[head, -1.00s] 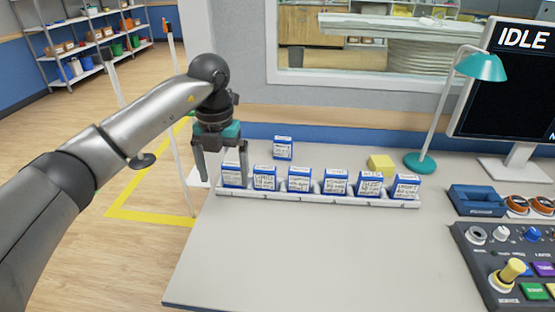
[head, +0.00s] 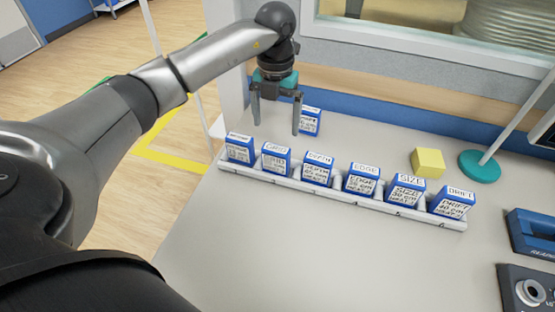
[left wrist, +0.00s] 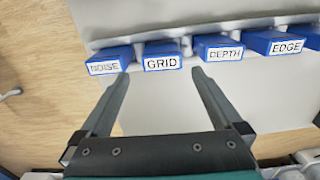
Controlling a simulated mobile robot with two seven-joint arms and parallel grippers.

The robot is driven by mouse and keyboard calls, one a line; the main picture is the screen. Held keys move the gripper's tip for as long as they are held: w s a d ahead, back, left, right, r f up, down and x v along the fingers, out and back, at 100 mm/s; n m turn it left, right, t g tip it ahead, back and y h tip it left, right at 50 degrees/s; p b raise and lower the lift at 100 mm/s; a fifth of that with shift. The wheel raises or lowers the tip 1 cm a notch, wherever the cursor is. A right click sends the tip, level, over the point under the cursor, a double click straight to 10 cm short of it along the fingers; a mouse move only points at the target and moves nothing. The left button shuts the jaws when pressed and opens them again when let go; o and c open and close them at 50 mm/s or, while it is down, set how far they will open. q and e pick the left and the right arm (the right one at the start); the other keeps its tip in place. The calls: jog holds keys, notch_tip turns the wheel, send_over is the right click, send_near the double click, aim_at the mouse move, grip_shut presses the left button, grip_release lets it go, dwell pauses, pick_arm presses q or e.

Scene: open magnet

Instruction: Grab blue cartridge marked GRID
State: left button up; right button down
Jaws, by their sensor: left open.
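The blue cartridge marked GRID (head: 275,159) stands second from left in the white rack (head: 340,199). Its label also shows in the left wrist view (left wrist: 162,63). My left gripper (head: 276,127) is open and empty, its fingers pointing down, apart from the cartridges. In the head view it appears above and behind GRID. In the left wrist view the fingertips (left wrist: 160,76) lie to either side of the GRID label. Blue cartridges marked NOISE (head: 239,149) and DEPTH (head: 318,169) stand on either side of GRID. My right gripper is not in view.
EDGE (head: 362,180), SIZE (head: 405,190) and DRIFT (head: 453,204) fill the rack's right side. Another blue cartridge (head: 311,121) stands behind the rack, partly hidden by a finger. A yellow block (head: 428,162) and teal lamp base (head: 479,167) are right. The table front is clear.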

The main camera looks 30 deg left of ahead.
aim_at(276, 148)
pick_arm(q)
notch_tip(276, 148, down, 4)
jog(key=shift+f+b, duration=0.1)
jog(key=shift+b, duration=0.2)
jog(key=shift+f, duration=0.25)
jog(key=f, duration=0.3)
jog(key=f+b, duration=0.1)
jog(key=f, duration=0.1)
jog(key=shift+s+d, duration=0.2)
jog(key=shift+s, duration=0.1)
jog(key=shift+r, duration=0.15)
jog(key=c, duration=1.2)
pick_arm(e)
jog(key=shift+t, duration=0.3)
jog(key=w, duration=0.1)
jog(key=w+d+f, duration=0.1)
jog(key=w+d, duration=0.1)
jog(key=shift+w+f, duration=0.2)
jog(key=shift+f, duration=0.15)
pick_arm(q)
jog(key=shift+o, duration=0.2)
